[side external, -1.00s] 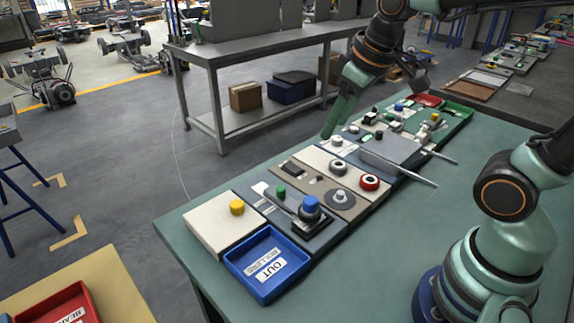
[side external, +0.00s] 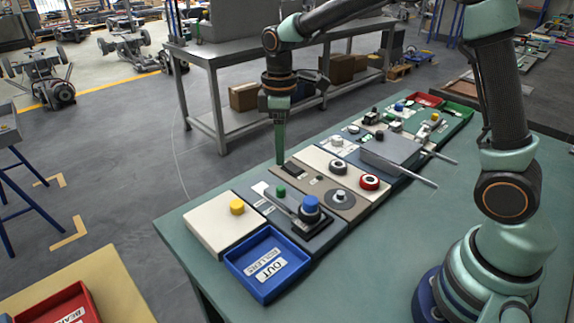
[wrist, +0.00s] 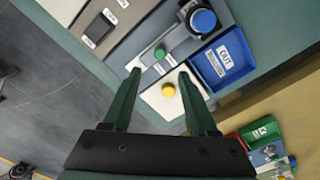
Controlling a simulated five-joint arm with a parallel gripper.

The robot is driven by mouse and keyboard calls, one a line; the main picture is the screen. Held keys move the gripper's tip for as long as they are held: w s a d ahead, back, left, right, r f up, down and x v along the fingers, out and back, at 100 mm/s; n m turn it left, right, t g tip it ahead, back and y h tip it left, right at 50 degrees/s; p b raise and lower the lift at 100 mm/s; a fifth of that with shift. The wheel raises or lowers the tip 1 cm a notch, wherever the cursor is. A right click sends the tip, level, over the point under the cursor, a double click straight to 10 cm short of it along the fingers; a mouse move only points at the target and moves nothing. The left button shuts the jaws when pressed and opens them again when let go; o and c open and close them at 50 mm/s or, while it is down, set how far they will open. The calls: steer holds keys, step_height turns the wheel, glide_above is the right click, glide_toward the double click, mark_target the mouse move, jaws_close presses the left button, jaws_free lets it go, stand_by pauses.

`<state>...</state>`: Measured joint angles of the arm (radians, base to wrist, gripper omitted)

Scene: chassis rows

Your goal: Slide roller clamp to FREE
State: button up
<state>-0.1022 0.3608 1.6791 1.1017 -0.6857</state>
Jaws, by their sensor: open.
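A small green knob (side external: 281,190) stands on a grey panel beside a blue roller (side external: 311,205) in a dark holder. I take this knob to be the roller clamp's slider; its FREE marking cannot be read. The knob (wrist: 160,53) and the blue roller (wrist: 203,20) also show in the wrist view. My gripper (side external: 280,160) points down, above and behind the knob in the side view. In the wrist view my gripper (wrist: 159,73) is open and empty, its fingertips apart with the knob just beyond them. Nothing is between the fingers at their tips.
A blue OUT tray (side external: 234,264) sits in front of the roller panel. A cream block with a yellow knob (side external: 237,207) is to the left. Panels with a grey disc (side external: 340,198) and a red ring (side external: 369,182) lie to the right.

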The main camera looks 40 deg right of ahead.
mark_target(281, 187)
step_height(281, 187, down, 10)
steer(key=shift+f, duration=0.2)
jaws_close()
steer(key=shift+r, duration=0.1)
stand_by(1.5)
